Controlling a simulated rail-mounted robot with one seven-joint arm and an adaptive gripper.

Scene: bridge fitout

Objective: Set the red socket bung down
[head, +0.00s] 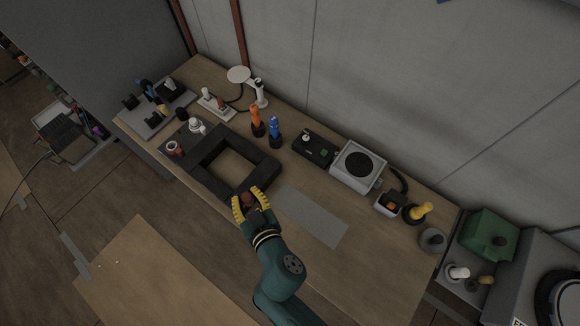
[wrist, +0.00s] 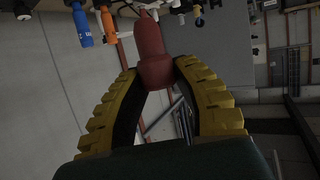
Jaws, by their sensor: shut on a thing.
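The red socket bung (wrist: 152,52) is between the tips of my gripper's yellow fingers in the wrist view. In the head view the bung (head: 247,198) shows as a small dark red shape between the fingertips. My gripper (head: 250,197) is shut on it, near the front edge of the black square frame (head: 220,188) on the wooden bench. In the wrist view the gripper (wrist: 155,75) has its fingers curved in around the bung. I cannot tell whether the bung touches the bench or frame.
A grey flat mat (head: 312,216) lies bare to the right of the frame. An orange bottle (head: 257,118) and a blue bottle (head: 274,130) stand behind it. A speaker-like white box (head: 357,165) and a yellow-handled item (head: 418,212) stand further right. The front-right bench is clear.

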